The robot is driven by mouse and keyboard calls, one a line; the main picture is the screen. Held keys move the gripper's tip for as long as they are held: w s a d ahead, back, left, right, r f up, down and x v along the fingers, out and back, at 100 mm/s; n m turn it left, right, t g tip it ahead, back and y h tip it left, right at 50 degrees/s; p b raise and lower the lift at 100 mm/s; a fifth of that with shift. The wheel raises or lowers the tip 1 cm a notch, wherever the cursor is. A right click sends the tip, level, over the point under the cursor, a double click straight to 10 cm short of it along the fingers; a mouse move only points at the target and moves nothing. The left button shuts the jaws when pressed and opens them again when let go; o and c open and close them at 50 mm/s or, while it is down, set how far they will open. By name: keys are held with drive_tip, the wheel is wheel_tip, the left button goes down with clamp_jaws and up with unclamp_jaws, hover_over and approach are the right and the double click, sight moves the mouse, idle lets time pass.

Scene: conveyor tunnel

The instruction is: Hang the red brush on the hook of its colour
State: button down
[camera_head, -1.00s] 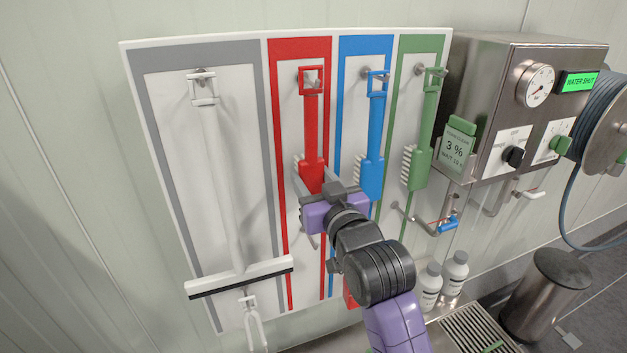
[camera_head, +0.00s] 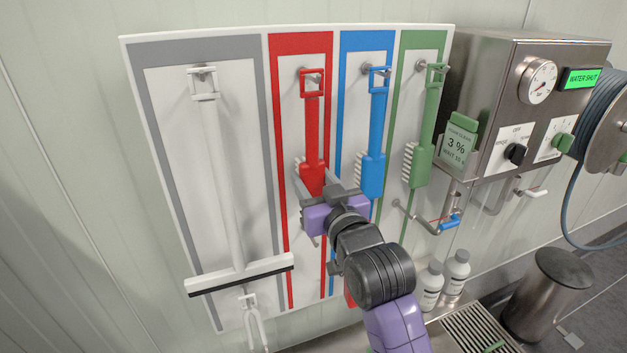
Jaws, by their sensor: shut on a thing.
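The red brush (camera_head: 312,135) is upright in front of the red-framed panel, with its square loop (camera_head: 312,84) at the top and its head low down. The grey hook (camera_head: 309,73) of the red panel shows at the upper part of the loop. I cannot tell whether the loop hangs on the hook or only sits in front of it. My gripper (camera_head: 317,184) is shut on the lower end of the red brush's head, and its fingers are partly hidden by the wrist.
A blue brush (camera_head: 375,140) hangs close on the right, then a green brush (camera_head: 422,130). A white squeegee (camera_head: 225,190) hangs on the left. A steel control box (camera_head: 500,110), white bottles (camera_head: 431,285) and a pipe with a blue handle (camera_head: 450,222) are to the right.

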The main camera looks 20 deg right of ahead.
drive_tip(key=shift+f, duration=0.15)
drive_tip(key=c, duration=0.6)
unclamp_jaws()
drive_tip(key=shift+f, duration=0.1)
drive_tip(key=shift+s+b, duration=0.55)
drive_tip(key=shift+s, duration=3.35)
